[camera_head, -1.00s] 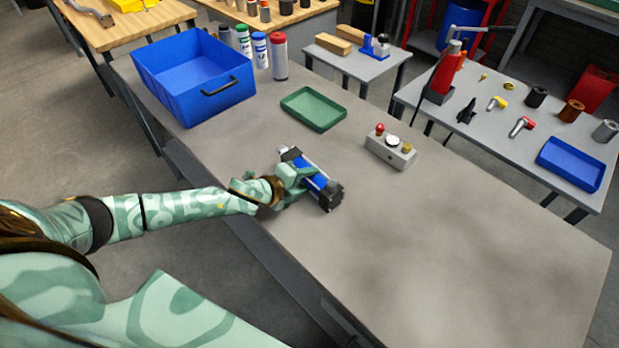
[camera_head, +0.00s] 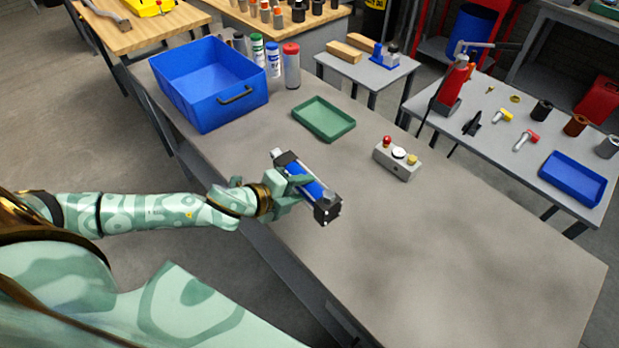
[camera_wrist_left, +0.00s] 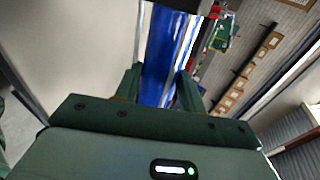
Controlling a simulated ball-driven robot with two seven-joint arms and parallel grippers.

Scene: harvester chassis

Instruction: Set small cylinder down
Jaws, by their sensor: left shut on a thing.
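The small cylinder (camera_head: 314,192) is blue with dark grey end blocks. In the left wrist view the blue body (camera_wrist_left: 161,50) sits between the two green fingers. I cannot tell for sure whether the cylinder touches the table top or hangs a little above it. My right gripper is not in view.
A blue bin (camera_head: 207,85), spray cans (camera_head: 291,66), a green tray (camera_head: 323,118) and a button box (camera_head: 398,158) stand on the table's far side. The right front of the table is clear. A side table with a blue tray (camera_head: 571,178) stands beyond.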

